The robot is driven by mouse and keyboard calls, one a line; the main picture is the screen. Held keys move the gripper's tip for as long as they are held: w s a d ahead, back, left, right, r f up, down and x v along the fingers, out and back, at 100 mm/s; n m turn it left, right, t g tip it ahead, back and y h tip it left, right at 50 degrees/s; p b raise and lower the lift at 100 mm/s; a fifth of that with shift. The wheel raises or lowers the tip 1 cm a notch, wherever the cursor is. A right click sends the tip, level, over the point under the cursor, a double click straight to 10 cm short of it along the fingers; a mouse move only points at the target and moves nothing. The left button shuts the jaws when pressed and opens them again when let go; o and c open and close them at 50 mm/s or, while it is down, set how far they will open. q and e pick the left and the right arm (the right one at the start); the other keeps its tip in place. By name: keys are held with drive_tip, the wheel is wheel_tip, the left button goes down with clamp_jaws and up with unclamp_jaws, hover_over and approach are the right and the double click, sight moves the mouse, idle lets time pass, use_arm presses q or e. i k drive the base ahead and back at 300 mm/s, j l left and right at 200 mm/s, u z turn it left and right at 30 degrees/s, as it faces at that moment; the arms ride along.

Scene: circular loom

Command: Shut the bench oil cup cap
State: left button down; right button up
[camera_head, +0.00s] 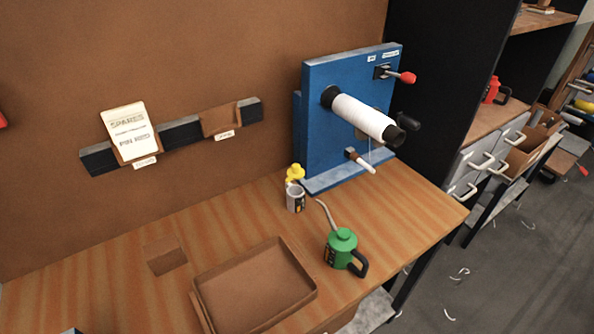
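The bench oil cup (296,200) is a small grey cup with a dark label, standing on the wooden bench in front of the blue machine. Its yellow cap (295,172) stands up above the cup's rim at the back, tilted open. The cup's mouth shows uncovered. Neither of my grippers shows in the head view.
A green oil can (341,248) with a long spout stands just right of the cup. A brown tray (203,305) lies at the bench front. The blue machine (318,110) with a white thread spool (362,115) rises behind. Bare bench (225,222) lies left of the cup.

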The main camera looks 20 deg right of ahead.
sight(296, 172)
drive_tip(key=k+l+u, duration=0.25)
drive_tip(key=l, duration=0.25)
drive_tip(key=k+l+u, duration=0.25)
drive_tip(key=l, duration=0.2)
drive_tip(key=k+l+u, duration=0.2)
drive_tip(key=k+l, duration=0.1)
drive_tip(key=l, duration=0.15)
